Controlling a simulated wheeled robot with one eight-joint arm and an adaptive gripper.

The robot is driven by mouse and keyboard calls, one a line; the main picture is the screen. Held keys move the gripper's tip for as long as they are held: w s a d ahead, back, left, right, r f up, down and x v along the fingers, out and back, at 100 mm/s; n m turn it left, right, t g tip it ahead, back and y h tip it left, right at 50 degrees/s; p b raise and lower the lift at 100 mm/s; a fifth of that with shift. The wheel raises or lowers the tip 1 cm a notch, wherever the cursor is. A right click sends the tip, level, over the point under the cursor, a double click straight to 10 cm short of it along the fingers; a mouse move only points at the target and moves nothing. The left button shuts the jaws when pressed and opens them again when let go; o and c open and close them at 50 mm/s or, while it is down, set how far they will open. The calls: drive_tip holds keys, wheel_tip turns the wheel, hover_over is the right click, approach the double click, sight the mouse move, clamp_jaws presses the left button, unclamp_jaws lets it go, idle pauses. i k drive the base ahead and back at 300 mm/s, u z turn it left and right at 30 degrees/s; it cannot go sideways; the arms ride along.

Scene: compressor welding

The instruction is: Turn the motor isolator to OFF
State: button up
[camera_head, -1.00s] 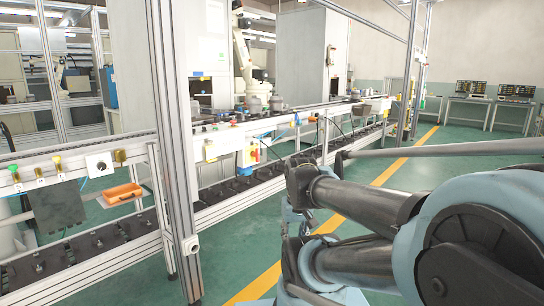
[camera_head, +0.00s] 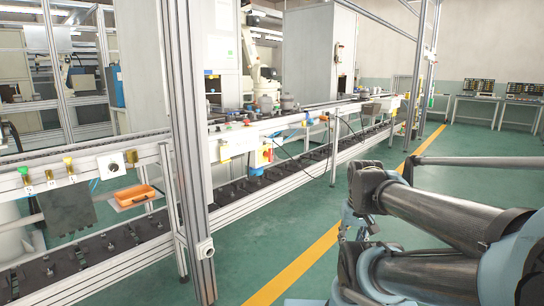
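Two rotary switches show on the line's front rail. One is a white square plate with a black knob (camera_head: 111,165), at the left between yellow fittings. The other is a yellow box with a red part (camera_head: 265,153), farther along, right of the near post. Which of them is the motor isolator I cannot tell, and their settings are too small to read. My arm's dark and pale blue links fill the lower right, well apart from both switches. My gripper cannot be made out in this view.
An upright aluminium post (camera_head: 187,150) stands between the two switches. An orange tray-like item (camera_head: 135,195) sits below the white plate. The conveyor line (camera_head: 300,125) runs back to the right. Green floor with a yellow line (camera_head: 300,270) is clear between the line and my arm.

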sight(270, 154)
drive_tip(key=z, duration=0.05)
drive_tip(key=i, duration=1)
drive_tip(key=u, duration=0.05)
